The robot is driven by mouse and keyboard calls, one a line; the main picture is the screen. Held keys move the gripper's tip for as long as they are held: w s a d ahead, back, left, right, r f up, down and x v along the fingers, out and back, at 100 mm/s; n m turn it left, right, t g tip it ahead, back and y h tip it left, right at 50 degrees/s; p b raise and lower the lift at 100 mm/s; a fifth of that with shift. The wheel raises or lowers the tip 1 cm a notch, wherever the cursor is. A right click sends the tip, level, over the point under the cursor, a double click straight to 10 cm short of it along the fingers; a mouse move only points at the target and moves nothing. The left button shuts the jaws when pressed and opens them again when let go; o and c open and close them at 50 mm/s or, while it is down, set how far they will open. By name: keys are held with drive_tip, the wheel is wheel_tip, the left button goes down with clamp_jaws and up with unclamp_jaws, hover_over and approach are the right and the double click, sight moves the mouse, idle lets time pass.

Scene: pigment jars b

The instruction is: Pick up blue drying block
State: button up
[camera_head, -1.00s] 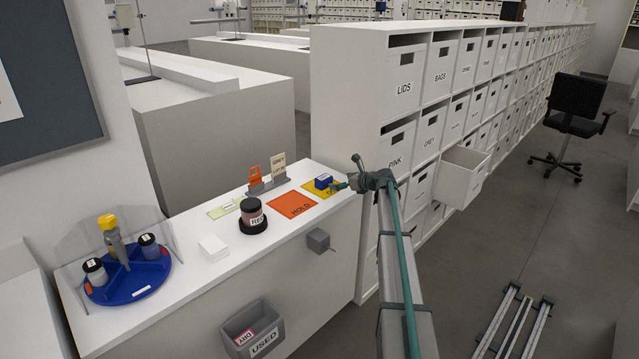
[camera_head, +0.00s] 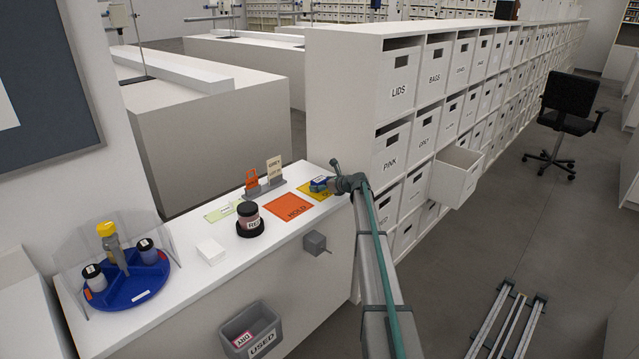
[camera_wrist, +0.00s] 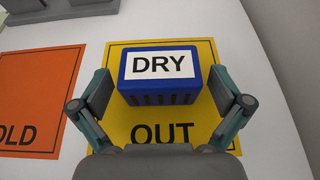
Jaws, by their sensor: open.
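The blue drying block (camera_wrist: 160,80) stands on the yellow OUT mat (camera_wrist: 121,138) in the wrist view, its white DRY label facing up. In the head view the block (camera_head: 319,184) is small and partly hidden by my gripper (camera_head: 326,186). In the wrist view my gripper (camera_wrist: 163,105) is open, with one finger on each side of the block. A gap shows between the block and each finger. I cannot tell the exact height of the fingertips.
The orange HOLD mat (camera_head: 287,207) lies left of the yellow mat. A RED jar (camera_head: 249,216), a card stand (camera_head: 263,188) and a blue turntable (camera_head: 132,286) are on the white counter (camera_head: 190,245). An open drawer (camera_head: 457,177) juts from the shelves at right.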

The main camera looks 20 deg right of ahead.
drive_tip(key=shift+w+a+f, duration=0.15)
drive_tip(key=shift+w+f, duration=0.05)
drive_tip(key=shift+w, duration=0.2)
drive_tip(key=c, duration=1.2)
drive_tip(key=shift+r, duration=0.1)
